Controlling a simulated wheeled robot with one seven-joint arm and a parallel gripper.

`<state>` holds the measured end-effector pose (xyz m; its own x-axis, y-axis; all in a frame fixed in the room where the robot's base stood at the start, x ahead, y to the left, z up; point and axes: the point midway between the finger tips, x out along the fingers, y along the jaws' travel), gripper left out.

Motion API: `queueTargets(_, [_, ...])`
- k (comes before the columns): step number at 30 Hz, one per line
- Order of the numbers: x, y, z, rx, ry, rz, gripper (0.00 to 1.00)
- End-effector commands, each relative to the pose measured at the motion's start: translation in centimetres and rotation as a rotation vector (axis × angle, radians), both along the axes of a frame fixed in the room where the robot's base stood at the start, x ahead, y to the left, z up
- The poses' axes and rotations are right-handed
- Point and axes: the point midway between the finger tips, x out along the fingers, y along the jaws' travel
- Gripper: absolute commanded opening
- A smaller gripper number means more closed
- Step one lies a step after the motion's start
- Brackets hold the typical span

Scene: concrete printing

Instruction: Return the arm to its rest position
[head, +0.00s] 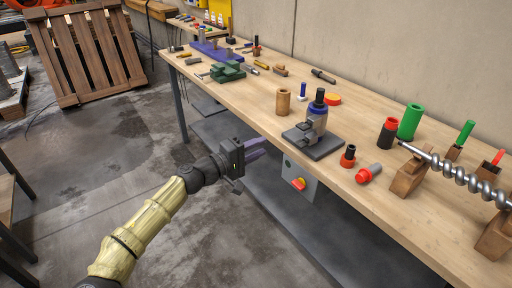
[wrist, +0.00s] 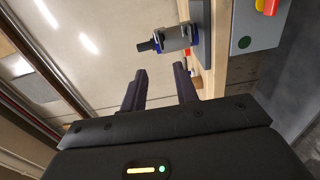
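My arm, in a pale yellow sleeve, reaches up from the bottom left in the head view. My gripper (head: 256,149) is in front of the workbench (head: 350,195), beside its front edge and apart from it. In the wrist view the two dark fingers of my gripper (wrist: 160,88) stand apart with nothing between them. A cylindrical device on a grey base plate (head: 318,142) stands on the bench to the right of the gripper. The device also shows beyond the fingers in the wrist view (wrist: 178,38).
The bench holds a tan cylinder (head: 283,102), a green cylinder (head: 410,121), a steel auger (head: 455,172) on wooden blocks, and a green block (head: 228,72). A control box with a red knob (head: 299,184) hangs under the front edge. The concrete floor (head: 75,185) at left is clear.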

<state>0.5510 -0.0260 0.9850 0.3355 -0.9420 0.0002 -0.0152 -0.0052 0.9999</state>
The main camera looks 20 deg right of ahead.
Motion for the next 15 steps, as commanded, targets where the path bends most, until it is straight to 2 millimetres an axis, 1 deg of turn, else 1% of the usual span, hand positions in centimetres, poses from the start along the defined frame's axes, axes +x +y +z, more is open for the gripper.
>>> queueTargets(5, [0.0,-0.2,-0.1,0.004,0.001,-0.003,0.30])
queueTargets(8, [-0.3,-1.4,-0.9,0.036,0.016,-0.027,0.30])
queueTargets(11, [-1.3,-4.1,-3.1,0.115,0.050,-0.083,0.30])
queueTargets(12, [-1.9,-5.4,-4.3,0.160,0.066,-0.113,0.30])
queueTargets(14, [-3.0,-7.3,-6.4,0.237,0.095,-0.161,0.30])
queueTargets(15, [-3.9,-8.4,-7.8,0.293,0.115,-0.194,0.30])
